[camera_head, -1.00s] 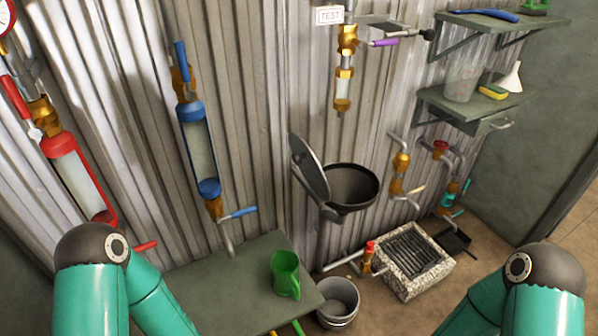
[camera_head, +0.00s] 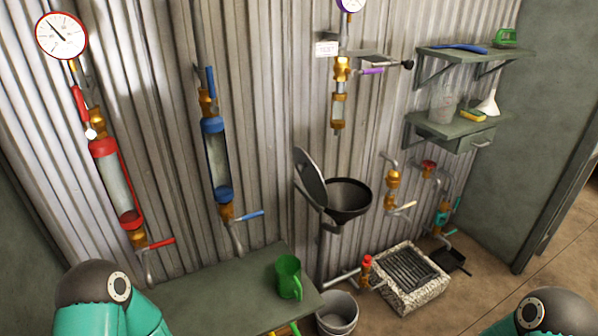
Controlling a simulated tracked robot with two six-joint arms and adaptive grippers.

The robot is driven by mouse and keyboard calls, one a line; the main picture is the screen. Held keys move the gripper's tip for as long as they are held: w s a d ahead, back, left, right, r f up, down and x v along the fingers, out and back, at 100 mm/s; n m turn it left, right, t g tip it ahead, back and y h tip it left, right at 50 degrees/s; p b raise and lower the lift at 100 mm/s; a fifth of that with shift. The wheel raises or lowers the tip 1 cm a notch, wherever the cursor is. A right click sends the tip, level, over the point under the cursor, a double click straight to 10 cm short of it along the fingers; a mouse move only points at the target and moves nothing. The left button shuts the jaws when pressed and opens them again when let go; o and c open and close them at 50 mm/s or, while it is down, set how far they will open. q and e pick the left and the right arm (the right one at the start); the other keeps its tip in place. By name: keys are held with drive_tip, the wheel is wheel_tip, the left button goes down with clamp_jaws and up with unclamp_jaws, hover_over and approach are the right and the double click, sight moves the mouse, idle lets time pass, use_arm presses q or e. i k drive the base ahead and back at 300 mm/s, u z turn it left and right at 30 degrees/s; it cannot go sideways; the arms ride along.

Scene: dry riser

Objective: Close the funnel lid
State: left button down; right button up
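The black funnel (camera_head: 347,201) is fixed near the corrugated wall at the middle of the view, on a grey pipe. Its round grey lid (camera_head: 309,177) stands open and tilted up at the funnel's left side, apart from the far rim, so the funnel's mouth shows. My arms show only as teal and dark grey links at the bottom left and bottom right corners. Both grippers are outside the picture, and nothing of mine touches the lid or funnel.
A green bench (camera_head: 220,293) with a green mug (camera_head: 287,277) stands below left of the funnel. A bucket (camera_head: 338,313) and a stone drain basin (camera_head: 408,277) stand on the floor. Shelves (camera_head: 457,128) hang at right. Red and blue sight tubes line the left wall.

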sight(309, 174)
drive_tip(key=z, duration=0.05)
drive_tip(key=i, duration=1.05)
drive_tip(key=u, duration=0.35)
